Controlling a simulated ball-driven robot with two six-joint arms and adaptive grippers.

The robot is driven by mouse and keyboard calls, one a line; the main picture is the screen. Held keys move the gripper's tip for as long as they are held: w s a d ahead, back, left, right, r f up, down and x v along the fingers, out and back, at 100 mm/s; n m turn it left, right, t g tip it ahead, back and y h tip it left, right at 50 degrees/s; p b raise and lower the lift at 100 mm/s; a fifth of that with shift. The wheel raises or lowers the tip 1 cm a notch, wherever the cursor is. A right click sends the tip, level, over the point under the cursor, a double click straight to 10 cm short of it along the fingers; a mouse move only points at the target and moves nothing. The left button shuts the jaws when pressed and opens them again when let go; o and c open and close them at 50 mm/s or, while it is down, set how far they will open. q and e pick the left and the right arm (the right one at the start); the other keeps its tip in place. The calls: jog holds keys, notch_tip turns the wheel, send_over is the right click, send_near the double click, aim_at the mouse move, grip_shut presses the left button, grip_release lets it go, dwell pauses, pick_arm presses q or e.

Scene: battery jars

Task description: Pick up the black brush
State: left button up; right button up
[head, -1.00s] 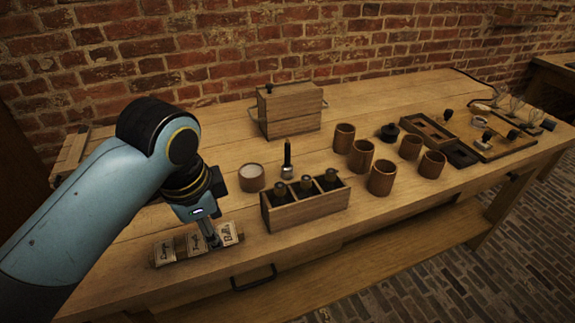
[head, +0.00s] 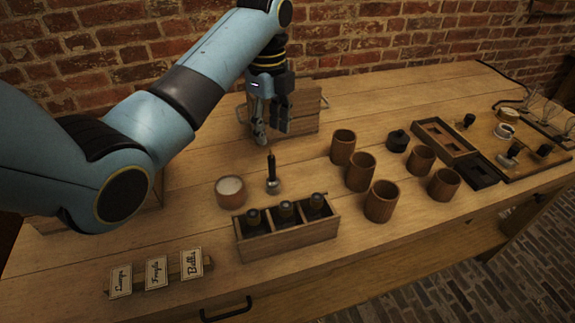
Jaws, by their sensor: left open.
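The black brush (head: 271,170) stands upright on the table, its thin dark handle up and a wider, shiny grey base below. My left gripper (head: 271,134) is open and empty, pointing down. In the picture its fingertips are just above the brush's top, apart from it. My right gripper is not in view.
A round pot with pale contents (head: 230,192) and a three-slot crate of dark bottles (head: 290,243) stand close to the brush. A wooden box (head: 306,112) is behind my gripper. Several brown jars (head: 381,202) stand right; label cards (head: 156,272) are front left.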

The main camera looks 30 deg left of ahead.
aim_at(272, 156)
pick_arm(q)
jog(key=shift+f, duration=0.5)
notch_tip(272, 156, down, 4)
jog(key=shift+s+r, duration=0.1)
jog(key=shift+r, duration=0.1)
jog(key=shift+f, duration=0.25)
notch_tip(272, 156, down, 5)
jog(key=shift+s+d+r, duration=0.1)
jog(key=shift+r, duration=0.1)
jog(key=shift+f, duration=0.3)
jog(key=shift+c, duration=1.5)
jog(key=c, duration=0.5)
grip_shut()
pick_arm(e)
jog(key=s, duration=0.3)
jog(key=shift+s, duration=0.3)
